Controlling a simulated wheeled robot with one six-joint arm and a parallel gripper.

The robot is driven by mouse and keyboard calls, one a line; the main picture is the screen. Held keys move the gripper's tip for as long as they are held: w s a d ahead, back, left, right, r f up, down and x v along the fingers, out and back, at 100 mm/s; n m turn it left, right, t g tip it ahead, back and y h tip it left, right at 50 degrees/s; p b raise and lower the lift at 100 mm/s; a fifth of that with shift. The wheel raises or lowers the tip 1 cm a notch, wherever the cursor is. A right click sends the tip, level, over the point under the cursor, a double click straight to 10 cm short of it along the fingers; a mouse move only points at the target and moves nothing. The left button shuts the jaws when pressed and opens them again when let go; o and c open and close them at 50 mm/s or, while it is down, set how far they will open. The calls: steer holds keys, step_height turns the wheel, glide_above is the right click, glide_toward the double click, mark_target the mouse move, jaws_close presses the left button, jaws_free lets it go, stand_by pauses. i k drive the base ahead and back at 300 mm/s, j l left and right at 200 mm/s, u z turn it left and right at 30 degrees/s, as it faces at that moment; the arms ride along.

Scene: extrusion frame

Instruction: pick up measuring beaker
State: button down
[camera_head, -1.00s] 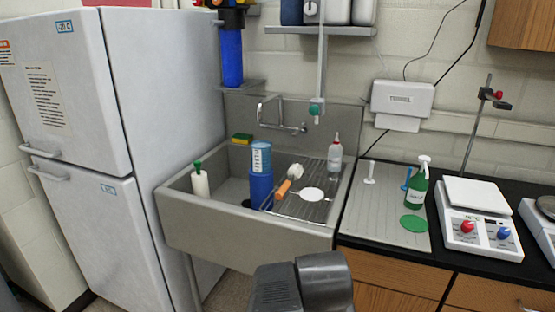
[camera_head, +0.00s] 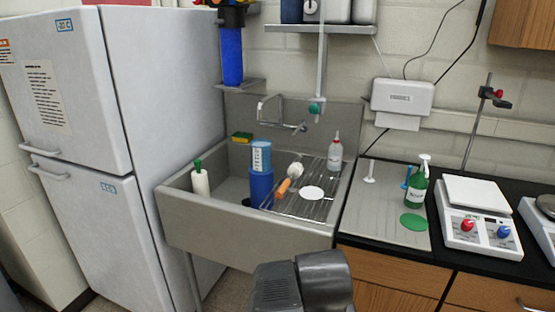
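A light-blue cylinder with white markings (camera_head: 261,156), which looks like the measuring beaker, stands upright in the sink. Directly below it is a darker blue cylinder (camera_head: 261,189); I cannot tell whether the light one stands in it, on it or behind it. A dark grey part of my own arm shows at the bottom centre, in front of the sink and well apart from the cylinders. My gripper's fingers are not in view.
The sink (camera_head: 245,242) also holds a white bottle with a green top (camera_head: 200,180), an orange-handled brush (camera_head: 288,181) and a wire rack (camera_head: 318,206) with a white disc and squeeze bottle (camera_head: 334,152). A faucet (camera_head: 283,126) is behind. A fridge (camera_head: 165,120) stands left, a counter right.

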mark_target(261, 148)
steer(key=i+l+u, duration=0.15)
steer(key=i+u, duration=0.3)
steer(key=i+l+u, duration=0.2)
steer(key=u, duration=0.2)
steer(key=i+l+u, duration=0.2)
steer(key=l+u, duration=0.25)
